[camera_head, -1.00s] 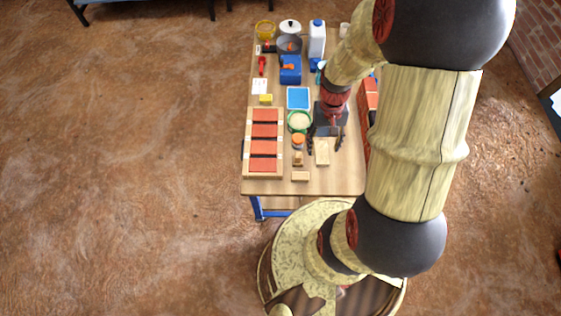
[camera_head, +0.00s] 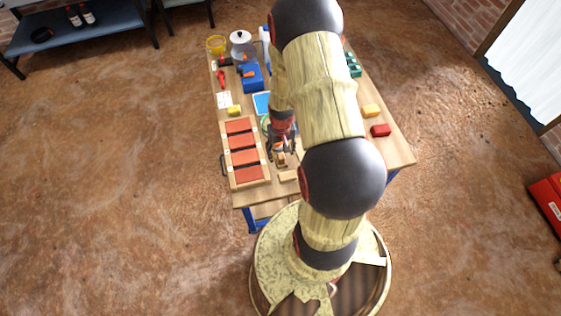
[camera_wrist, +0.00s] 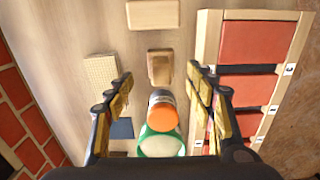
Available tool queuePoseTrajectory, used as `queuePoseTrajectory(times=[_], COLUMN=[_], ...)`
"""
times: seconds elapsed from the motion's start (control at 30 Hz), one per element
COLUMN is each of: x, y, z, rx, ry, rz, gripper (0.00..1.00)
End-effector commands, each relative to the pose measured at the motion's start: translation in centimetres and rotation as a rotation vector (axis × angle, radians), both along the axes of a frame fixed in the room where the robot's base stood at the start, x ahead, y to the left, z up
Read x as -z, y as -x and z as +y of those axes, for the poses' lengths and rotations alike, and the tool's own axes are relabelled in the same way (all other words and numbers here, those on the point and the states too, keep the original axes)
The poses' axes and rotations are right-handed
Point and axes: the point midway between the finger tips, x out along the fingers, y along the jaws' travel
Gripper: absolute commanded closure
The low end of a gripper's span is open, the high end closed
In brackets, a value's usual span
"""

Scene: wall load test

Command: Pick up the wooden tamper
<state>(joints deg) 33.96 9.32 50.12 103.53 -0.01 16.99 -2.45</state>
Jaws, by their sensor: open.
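The wooden tamper appears to be the small brown wooden piece (camera_wrist: 160,67) in the upper middle of the wrist view. In the head view it shows (camera_head: 281,160) just below my gripper, partly hidden. My gripper (camera_wrist: 160,82) is open and empty, with one finger on each side of the picture. The tamper lies between and slightly beyond the fingertips, and I see no contact. An orange-capped jar (camera_wrist: 163,110) stands nearer to the palm, between the fingers.
A pale wooden block (camera_wrist: 153,14) lies beyond the tamper. A beige block (camera_wrist: 101,72) is left of it. A wooden frame with red panels (camera_wrist: 250,42) is close on the right. A green-rimmed bowl (camera_wrist: 160,142) is near the palm. Red brickwork (camera_wrist: 22,110) stands at left.

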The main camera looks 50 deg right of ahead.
Motion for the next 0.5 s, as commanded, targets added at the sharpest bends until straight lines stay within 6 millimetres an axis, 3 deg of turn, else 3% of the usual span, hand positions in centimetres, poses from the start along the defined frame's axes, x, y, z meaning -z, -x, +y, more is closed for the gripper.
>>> queuePoseTrajectory(times=[0.23,0.5], x=[3.9,4.4], y=[0.1,0.0], z=[0.3,0.2], rx=[0.000,0.000], ry=[-0.002,0.000], rz=[0.003,0.000], gripper=[0.45,0.45])
